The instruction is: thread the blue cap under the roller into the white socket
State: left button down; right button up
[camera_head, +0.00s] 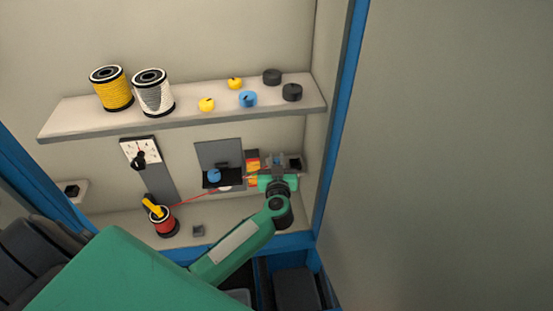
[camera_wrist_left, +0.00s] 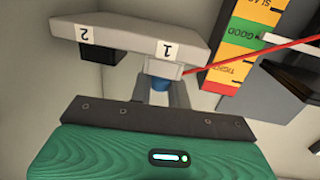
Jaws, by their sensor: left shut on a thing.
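My left gripper (camera_head: 277,164) is at the right of the lower bay, in front of the wall fittings. In the left wrist view its grey fingers (camera_wrist_left: 164,99) are shut on the blue cap (camera_wrist_left: 166,83). The cap shows directly below the white socket (camera_wrist_left: 162,66) under label 1; I cannot tell whether it is inside it. A red cable (camera_wrist_left: 250,53) runs from the cap to the right. In the head view the cable (camera_head: 205,192) comes from the red spool (camera_head: 164,221) past a black device with a blue knob (camera_head: 214,176). The roller is not clear. My right gripper is not in view.
A gauge marked slack, good and tight (camera_wrist_left: 240,45) stands beside the cable. A black socket (camera_wrist_left: 100,54) sits under label 2. The shelf (camera_head: 190,118) above carries spools and small caps. A small grey block (camera_head: 198,231) lies right of the red spool.

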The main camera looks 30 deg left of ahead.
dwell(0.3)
pick_arm(q)
jog(key=c, duration=1.3)
grip_release()
jog(key=shift+o, duration=0.2)
jog(key=shift+s+d+f, duration=0.1)
jog(key=b+v, duration=0.2)
jog(key=v, duration=1.1)
jog(key=shift+s+d+b, duration=0.15)
jog(key=shift+s+b, duration=0.1)
jog(key=shift+b, duration=0.15)
jog(key=o, duration=1.1)
jog(key=shift+c, duration=0.2)
